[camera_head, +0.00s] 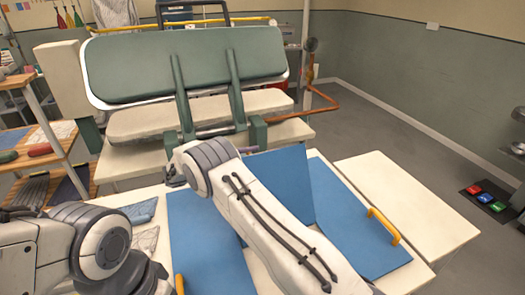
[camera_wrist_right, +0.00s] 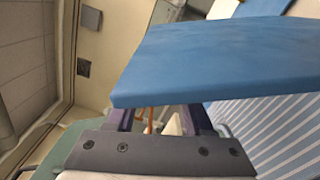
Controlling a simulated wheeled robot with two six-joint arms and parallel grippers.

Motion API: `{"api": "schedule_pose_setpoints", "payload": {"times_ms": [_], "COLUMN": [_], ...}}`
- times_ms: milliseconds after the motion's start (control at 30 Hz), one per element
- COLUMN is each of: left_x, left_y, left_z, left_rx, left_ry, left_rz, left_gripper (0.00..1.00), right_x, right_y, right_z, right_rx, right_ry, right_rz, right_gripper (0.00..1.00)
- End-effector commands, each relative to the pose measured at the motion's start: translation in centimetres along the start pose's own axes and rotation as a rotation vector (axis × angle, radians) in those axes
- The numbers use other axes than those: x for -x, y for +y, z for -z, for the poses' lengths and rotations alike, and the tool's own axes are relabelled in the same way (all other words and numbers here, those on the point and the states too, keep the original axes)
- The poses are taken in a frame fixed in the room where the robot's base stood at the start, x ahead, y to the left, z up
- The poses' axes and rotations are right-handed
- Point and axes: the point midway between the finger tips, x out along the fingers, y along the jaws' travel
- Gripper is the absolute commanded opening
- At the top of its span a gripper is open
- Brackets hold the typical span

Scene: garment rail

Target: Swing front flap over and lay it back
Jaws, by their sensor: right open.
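A blue folding board lies on a white table, with its left panel (camera_head: 205,240) and right panel (camera_head: 345,220) flat. A blue flap (camera_head: 282,180) stands raised and tilted between them, partly behind my right arm. In the right wrist view the blue flap (camera_wrist_right: 225,60) crosses just in front of my right gripper (camera_wrist_right: 158,120). The gripper's two fingers are apart, and the flap's edge hides their tips, so contact is unclear. Striped cloth (camera_wrist_right: 270,130) shows below the flap. My left arm is at the lower left in the head view; its gripper is out of view.
A press with a green lid (camera_head: 180,65) stands behind the table. A yellow handle (camera_head: 384,227) rises from the right panel. Folded cloth (camera_head: 140,211) lies at the left. A bare white table (camera_head: 405,200) is at the right, with open floor beyond.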

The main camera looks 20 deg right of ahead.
Motion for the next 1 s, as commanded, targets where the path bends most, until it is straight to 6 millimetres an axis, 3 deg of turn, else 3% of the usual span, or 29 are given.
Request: {"api": "schedule_pose_setpoints", "payload": {"times_ms": [100,233,600,633,733,767,1000], "left_x": [1.2,1.7,1.8,1.8,1.8,1.8,1.8], "left_y": [0.1,0.1,0.1,0.1,0.1,0.1,0.1], "left_z": [0.1,0.1,0.1,0.1,0.1,0.1,0.1], "left_rx": [0.001,0.001,0.001,0.001,0.001,0.001,0.001], "left_ry": [0.000,0.000,0.000,0.000,0.000,0.000,0.000], "left_rz": [0.000,0.000,0.000,0.000,0.000,0.000,0.000], "left_gripper": [0.52,0.52,0.52,0.52,0.52,0.52,0.52], "right_x": [-2.0,-3.3,-4.0,-4.0,-4.0,-4.0,-3.9], "right_y": [0.3,0.1,-0.1,-0.1,-0.1,-0.1,-0.1], "right_z": [-0.2,-0.1,0.0,0.0,0.0,0.0,0.0], "right_rx": [0.002,0.001,0.000,0.000,0.000,0.000,0.001], "right_ry": [-0.003,0.000,0.001,0.000,0.000,0.000,0.000], "right_rz": [0.001,0.000,0.001,0.001,0.001,0.001,0.001], "right_gripper": [0.52,0.52,0.52,0.45,0.06,0.00,0.00]}}
